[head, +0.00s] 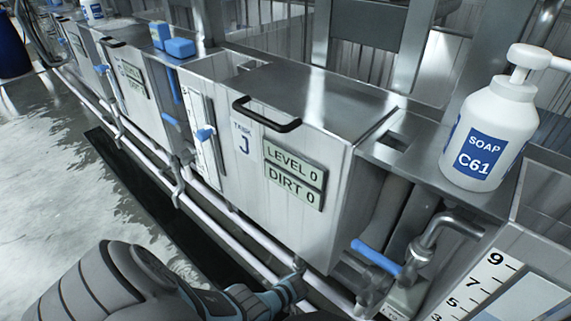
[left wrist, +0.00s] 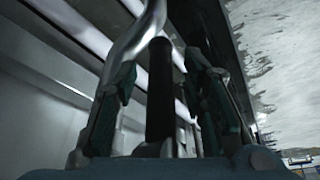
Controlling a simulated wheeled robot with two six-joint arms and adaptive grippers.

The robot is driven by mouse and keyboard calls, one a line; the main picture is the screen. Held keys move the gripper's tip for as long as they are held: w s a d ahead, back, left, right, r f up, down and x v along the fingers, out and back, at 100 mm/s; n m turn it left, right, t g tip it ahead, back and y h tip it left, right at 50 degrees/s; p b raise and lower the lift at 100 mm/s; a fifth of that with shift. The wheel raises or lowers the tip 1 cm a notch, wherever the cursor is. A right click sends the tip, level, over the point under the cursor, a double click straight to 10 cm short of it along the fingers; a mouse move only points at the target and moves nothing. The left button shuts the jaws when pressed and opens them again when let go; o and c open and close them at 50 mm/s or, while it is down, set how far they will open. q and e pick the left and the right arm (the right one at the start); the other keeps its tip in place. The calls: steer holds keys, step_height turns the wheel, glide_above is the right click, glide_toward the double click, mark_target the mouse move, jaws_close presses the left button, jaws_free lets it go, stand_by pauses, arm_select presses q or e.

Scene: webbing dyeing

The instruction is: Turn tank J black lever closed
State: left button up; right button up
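Tank J (head: 235,185) is a steel box with a "J" label and a "LEVEL 0 / DIRT 0" sign. In the left wrist view a black lever (left wrist: 160,88) stands upright between the fingers of my left gripper (left wrist: 160,105). The fingers are apart on either side of it, with visible gaps, so the gripper looks open. A curved metal pipe passes close to the lever. In the head view my left arm is low in front of the tank, and the black lever cannot be made out there. My right gripper is not in view.
A blue lever (head: 377,257) sits on pipework right of tank J. A black handle (head: 267,114) is on the tank's top edge. A soap bottle (head: 487,138) stands on the counter at right. Pale pipes (head: 235,232) run along the tank fronts near the floor.

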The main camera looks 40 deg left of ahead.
arm_select(q)
steer(key=shift+r, duration=0.1)
jaws_close()
steer(key=shift+d, duration=0.1)
stand_by(0.3)
steer(key=shift+d+r+h+p, duration=0.1)
steer(key=shift+d+h+p, duration=0.15)
steer(key=shift+h, duration=0.3)
steer(key=shift+d+r+h+p, duration=0.15)
steer(key=shift+h+p, duration=0.2)
steer(key=shift+h, duration=0.2)
steer(key=shift+d+r+n+h+b, duration=0.2)
steer(key=shift+d+h+b, duration=0.3)
steer(key=shift+h, duration=0.65)
steer(key=shift+d+r+n+h+b, duration=0.1)
steer(key=shift+d+n+h+b, duration=0.1)
steer(key=shift+d+h, duration=0.75)
steer(key=shift+a+h, duration=0.2)
steer(key=shift+h, duration=0.1)
